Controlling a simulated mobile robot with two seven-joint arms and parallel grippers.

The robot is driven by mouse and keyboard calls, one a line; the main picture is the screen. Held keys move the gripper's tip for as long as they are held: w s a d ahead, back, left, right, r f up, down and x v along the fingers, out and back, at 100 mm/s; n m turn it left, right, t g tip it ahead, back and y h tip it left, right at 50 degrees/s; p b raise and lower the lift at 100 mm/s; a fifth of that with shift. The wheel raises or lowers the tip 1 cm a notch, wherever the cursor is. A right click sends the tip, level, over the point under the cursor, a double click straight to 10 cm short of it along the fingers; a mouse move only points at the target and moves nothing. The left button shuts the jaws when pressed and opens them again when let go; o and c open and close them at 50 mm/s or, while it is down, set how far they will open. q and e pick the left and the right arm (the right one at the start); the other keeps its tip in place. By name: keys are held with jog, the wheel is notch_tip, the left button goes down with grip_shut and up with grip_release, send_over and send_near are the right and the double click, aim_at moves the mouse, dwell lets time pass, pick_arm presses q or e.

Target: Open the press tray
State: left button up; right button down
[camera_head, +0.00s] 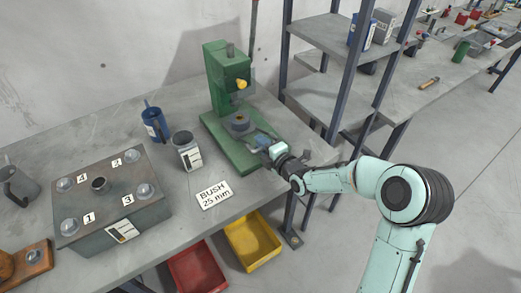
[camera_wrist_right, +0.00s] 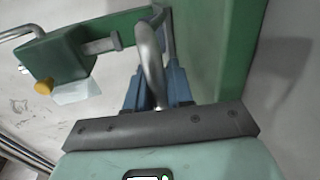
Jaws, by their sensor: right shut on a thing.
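The green press (camera_head: 226,75) stands at the back of the bench, on a green base (camera_head: 222,143). It also shows in the right wrist view (camera_wrist_right: 215,60). A grey bent handle (camera_wrist_right: 150,65) passes between the blue fingers of my right gripper (camera_wrist_right: 158,88), which is shut on it. In the head view my right gripper (camera_head: 264,143) is low at the right side of the press base. The tray's body cannot be told apart from the base. My left gripper is not in view.
A yellow knob (camera_head: 242,84) sticks out of the press head. A grey can (camera_head: 187,152), a blue jug (camera_head: 155,122) and a "BUSH 25 mm" card (camera_head: 214,194) lie left of my gripper. A grey block (camera_head: 110,205) with numbered posts stands farther left. Shelving (camera_head: 323,98) rises behind right.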

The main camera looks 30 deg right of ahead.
jog(key=s+b, duration=0.1)
jog(key=b, duration=0.1)
jog(key=s+f+b, duration=0.1)
jog(key=b, duration=0.1)
jog(key=shift+s+d+f, duration=0.1)
jog(key=shift+s+f, duration=0.1)
jog(key=shift+f, duration=0.05)
jog(key=b+v, duration=0.2)
jog(key=v, duration=0.4)
jog(key=shift+s+f, duration=0.1)
jog(key=shift+s, duration=0.1)
jog(key=shift+s+d, duration=0.1)
jog(key=shift+s, duration=0.5)
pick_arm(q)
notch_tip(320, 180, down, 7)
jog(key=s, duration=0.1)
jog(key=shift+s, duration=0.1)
pick_arm(e)
jog(key=c, duration=1.2)
grip_release()
jog(key=shift+o, duration=0.5)
jog(key=shift+w, duration=0.1)
jog(key=shift+r, duration=0.25)
